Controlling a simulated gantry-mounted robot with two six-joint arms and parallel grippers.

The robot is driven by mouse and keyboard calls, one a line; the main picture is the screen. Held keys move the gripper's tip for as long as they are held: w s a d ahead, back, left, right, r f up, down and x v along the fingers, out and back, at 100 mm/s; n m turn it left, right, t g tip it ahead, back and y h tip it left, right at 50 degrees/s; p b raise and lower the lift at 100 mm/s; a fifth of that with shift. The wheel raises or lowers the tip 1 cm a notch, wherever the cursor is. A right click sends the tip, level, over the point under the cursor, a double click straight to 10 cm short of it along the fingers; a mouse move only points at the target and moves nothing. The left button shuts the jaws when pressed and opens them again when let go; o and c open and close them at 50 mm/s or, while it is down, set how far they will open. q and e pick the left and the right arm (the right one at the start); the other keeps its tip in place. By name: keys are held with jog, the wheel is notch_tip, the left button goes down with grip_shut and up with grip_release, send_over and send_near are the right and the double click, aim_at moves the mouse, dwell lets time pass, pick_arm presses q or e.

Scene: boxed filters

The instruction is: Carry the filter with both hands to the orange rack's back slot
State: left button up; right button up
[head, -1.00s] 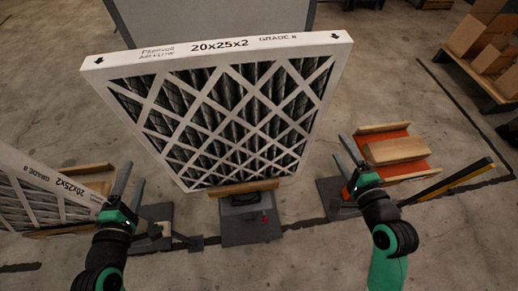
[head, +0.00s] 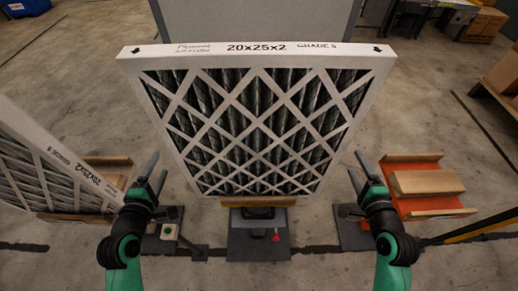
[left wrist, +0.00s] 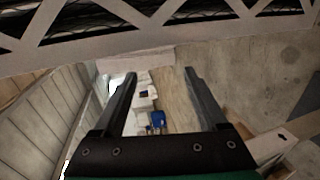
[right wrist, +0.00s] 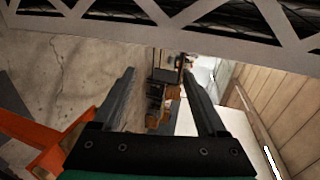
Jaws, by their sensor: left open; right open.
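A large white-framed filter (head: 256,120) marked 20x25x2 stands upright on a stand (head: 258,235) in the middle of the head view. My left gripper (head: 152,175) is open and empty, apart from the filter at its lower left. My right gripper (head: 362,172) is open and empty, apart from the filter at its lower right. The filter's frame crosses the top of the left wrist view (left wrist: 150,50) and of the right wrist view (right wrist: 130,32), beyond the fingers. The orange rack (head: 410,163) stands at the right, with a wooden block in its middle; part of it shows in the right wrist view (right wrist: 40,140).
A second filter (head: 50,165) leans in a wooden-edged rack at the left, close to my left arm. A grey panel (head: 255,25) stands behind the middle filter. A yellow-and-black bar (head: 480,230) lies at the right. Open concrete floor lies between the stands.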

aim_at(175, 153)
pick_arm(q)
jog(key=x, duration=0.4)
jog(key=d+x, duration=0.1)
jog(key=x, duration=0.2)
jog(key=shift+w+d, duration=0.1)
jog(key=shift+d, duration=0.2)
pick_arm(e)
jog(key=a+x, duration=0.1)
jog(key=x, duration=0.6)
jog(key=shift+a, duration=0.3)
pick_arm(q)
jog(key=shift+d, duration=0.55)
pick_arm(e)
jog(key=shift+a, duration=0.55)
